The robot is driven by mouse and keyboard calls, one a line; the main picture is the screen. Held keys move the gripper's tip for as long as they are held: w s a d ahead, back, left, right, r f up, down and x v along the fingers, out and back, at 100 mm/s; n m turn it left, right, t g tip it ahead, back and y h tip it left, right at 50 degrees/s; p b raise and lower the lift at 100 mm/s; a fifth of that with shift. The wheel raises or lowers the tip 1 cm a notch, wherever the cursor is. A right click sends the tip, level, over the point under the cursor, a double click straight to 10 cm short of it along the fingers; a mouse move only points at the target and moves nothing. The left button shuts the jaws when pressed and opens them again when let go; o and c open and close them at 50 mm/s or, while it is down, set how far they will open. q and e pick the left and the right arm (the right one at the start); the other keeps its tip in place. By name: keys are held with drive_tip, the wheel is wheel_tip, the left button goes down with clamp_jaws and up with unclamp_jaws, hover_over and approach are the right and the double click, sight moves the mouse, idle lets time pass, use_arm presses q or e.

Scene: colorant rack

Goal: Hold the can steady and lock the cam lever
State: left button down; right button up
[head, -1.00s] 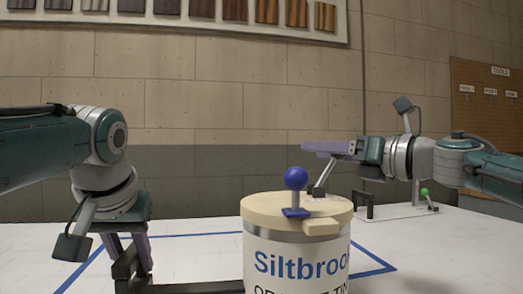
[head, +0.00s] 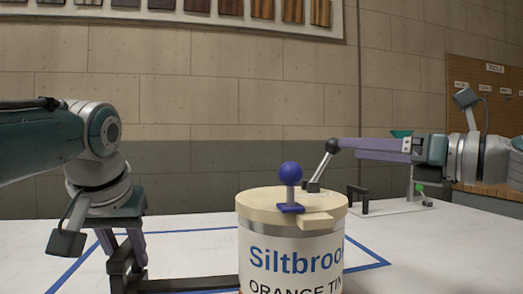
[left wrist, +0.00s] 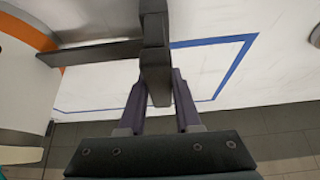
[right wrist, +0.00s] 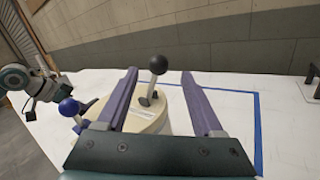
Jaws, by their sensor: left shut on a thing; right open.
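The can (head: 290,250), labelled "Siltbrook", stands on the white table under a cream lid (head: 260,198). A blue-knobbed lever (head: 290,174) stands upright at the lid's front edge. A black-knobbed lever (head: 323,166) rises from the lid's far right, tilted right; I cannot tell which is the cam lever. My left gripper (head: 125,256) is shut on the can's black handle (head: 190,284), left of the can. My right gripper (head: 343,147) is open at the black knob; in the right wrist view the black knob (right wrist: 158,64) shows between its fingers (right wrist: 158,74).
Blue lines (head: 368,265) mark the table around the can. Behind on the right are a black bracket (head: 358,199) and a plate with a green-knobbed lever (head: 420,188). A wall stands behind the table.

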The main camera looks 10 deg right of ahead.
drive_tip(key=v, duration=0.3)
drive_tip(key=shift+s, duration=0.1)
use_arm(q)
drive_tip(key=c, duration=0.5)
unclamp_jaws()
drive_tip(key=shift+r, duration=0.1)
